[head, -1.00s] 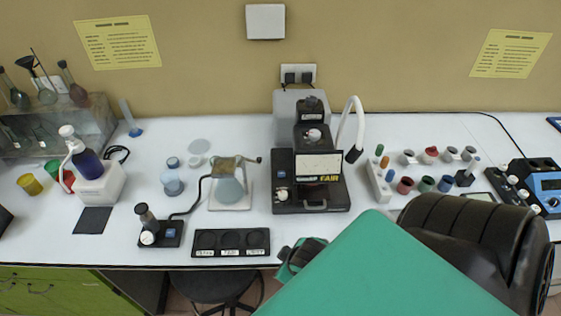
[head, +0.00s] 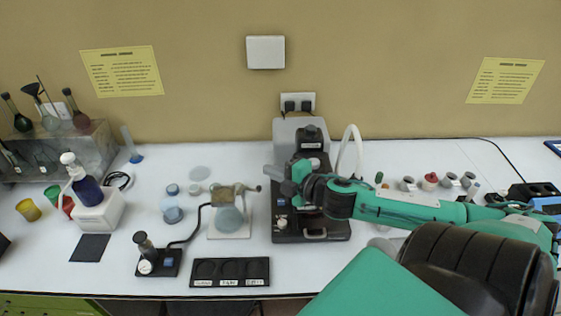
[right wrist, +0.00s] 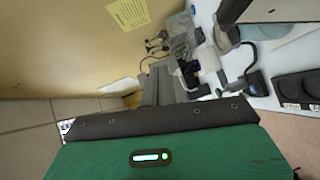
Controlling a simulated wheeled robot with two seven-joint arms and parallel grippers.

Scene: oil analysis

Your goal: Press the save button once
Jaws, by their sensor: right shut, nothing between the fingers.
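The black instrument (head: 290,234) with a white knob stands near the middle of the bench in the head view, in front of a grey box. My right forearm and gripper lie across its front and hide its small screen. I cannot make out a save button. My right gripper (head: 278,181) points left at the instrument's left side; whether it touches cannot be told. In the right wrist view its grey fingers (right wrist: 160,82) are together and empty, pointing toward the bench items. My left gripper is not in view.
A black labelled tray (head: 230,281) lies at the front edge. Several small coloured jars stand behind my right arm. The bench's front left is partly clear.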

